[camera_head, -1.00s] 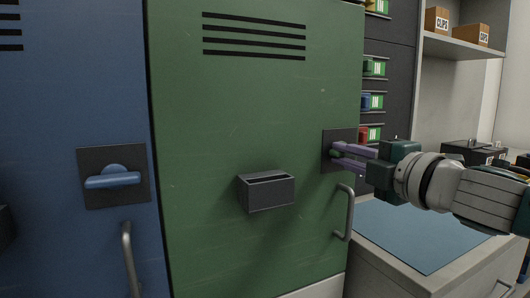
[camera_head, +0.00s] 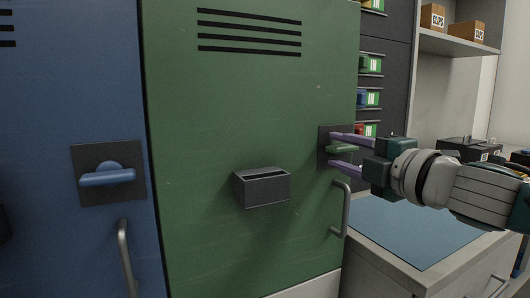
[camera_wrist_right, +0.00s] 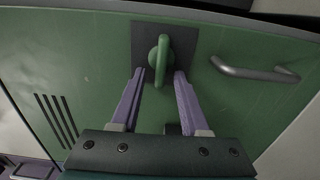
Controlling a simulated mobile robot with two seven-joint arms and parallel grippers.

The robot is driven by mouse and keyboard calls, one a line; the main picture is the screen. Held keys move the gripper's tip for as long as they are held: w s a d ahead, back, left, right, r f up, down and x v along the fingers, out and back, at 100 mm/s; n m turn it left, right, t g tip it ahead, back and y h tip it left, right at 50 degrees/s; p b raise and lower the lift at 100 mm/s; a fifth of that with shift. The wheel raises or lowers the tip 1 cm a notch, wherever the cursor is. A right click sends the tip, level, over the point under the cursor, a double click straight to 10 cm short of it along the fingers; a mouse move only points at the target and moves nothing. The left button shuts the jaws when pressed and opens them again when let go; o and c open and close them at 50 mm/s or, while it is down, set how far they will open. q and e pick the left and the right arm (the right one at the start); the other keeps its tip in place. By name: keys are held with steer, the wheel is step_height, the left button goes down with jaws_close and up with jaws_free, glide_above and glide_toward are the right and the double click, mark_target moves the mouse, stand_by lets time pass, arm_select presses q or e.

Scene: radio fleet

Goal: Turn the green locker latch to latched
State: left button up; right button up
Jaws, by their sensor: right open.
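The green locker (camera_head: 235,110) fills the middle of the head view with its door shut. Its green latch (camera_head: 340,149) sits on a dark square plate near the door's right edge; the handle looks about horizontal in the head view. In the right wrist view the green latch (camera_wrist_right: 161,60) lies between the finger ends, with a gap on both sides. My right gripper (camera_head: 345,150) is open, one purple finger above the latch and one below. My left gripper is not in view.
A grey bar handle (camera_head: 346,210) is just below the latch. A dark open box (camera_head: 262,187) is fixed on the door. The blue locker (camera_head: 70,120) with its blue latch (camera_head: 108,177) stands left. A blue-topped counter (camera_head: 405,232) lies to the right.

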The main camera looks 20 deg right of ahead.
steer(key=s, duration=0.9)
steer(key=shift+s+d+b, duration=0.4)
